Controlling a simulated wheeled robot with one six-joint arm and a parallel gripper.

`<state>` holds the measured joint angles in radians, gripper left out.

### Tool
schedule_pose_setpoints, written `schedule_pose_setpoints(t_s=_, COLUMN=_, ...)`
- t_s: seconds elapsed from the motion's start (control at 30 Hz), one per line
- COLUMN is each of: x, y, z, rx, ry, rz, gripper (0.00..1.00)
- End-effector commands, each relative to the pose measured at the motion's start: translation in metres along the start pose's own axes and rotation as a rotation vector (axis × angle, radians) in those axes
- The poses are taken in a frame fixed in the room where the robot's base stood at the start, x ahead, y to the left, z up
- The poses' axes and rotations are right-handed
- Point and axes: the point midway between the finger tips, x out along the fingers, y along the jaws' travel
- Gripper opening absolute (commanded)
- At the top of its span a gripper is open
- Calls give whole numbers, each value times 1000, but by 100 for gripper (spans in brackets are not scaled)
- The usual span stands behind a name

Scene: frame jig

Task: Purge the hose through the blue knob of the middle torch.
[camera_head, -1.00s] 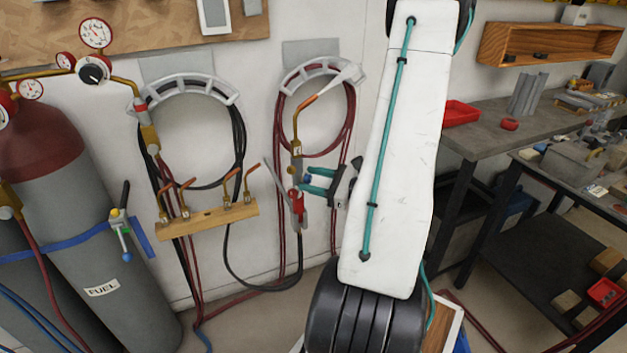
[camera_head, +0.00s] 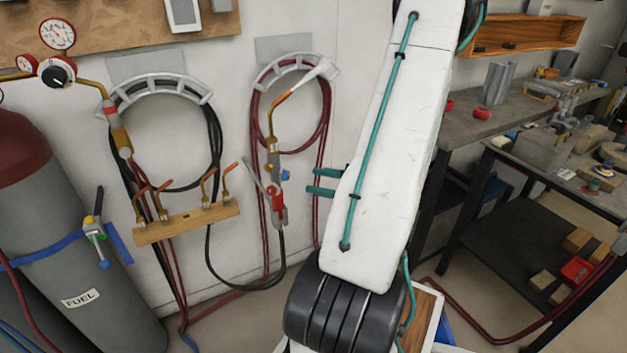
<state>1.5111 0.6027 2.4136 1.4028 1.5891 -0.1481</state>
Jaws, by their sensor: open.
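A torch (camera_head: 275,165) with a brass body, copper tip and red lever part hangs upright on the wall below a hose hanger. Its blue knob (camera_head: 286,175) sticks out on its right side and is in plain view. My gripper (camera_head: 312,181) is to the right of the knob, its two teal fingers pointing left. The fingers are apart and empty, with a clear gap between their tips and the knob. My white arm link hides the rest of the gripper. Dark red hoses (camera_head: 258,190) hang behind the torch.
A wooden rack (camera_head: 187,224) with copper nozzles is on the wall to the left. A red-topped grey cylinder (camera_head: 55,240) stands at far left, with a blue-knobbed fitting (camera_head: 98,235) at its side. Workbenches (camera_head: 505,110) stand to the right. Hoses lie on the floor.

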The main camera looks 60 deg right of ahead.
Motion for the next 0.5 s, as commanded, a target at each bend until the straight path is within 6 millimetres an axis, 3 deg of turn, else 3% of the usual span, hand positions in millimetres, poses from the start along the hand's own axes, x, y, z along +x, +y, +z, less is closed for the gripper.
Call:
schedule_pose_setpoints(t_s=0.2, x=0, y=0, z=0, rx=20, ry=0, rz=-1, gripper=46)
schedule_pose_setpoints(t_s=0.5, x=-2, y=2, z=-4, rx=275, ry=-1, rz=-16, gripper=46)
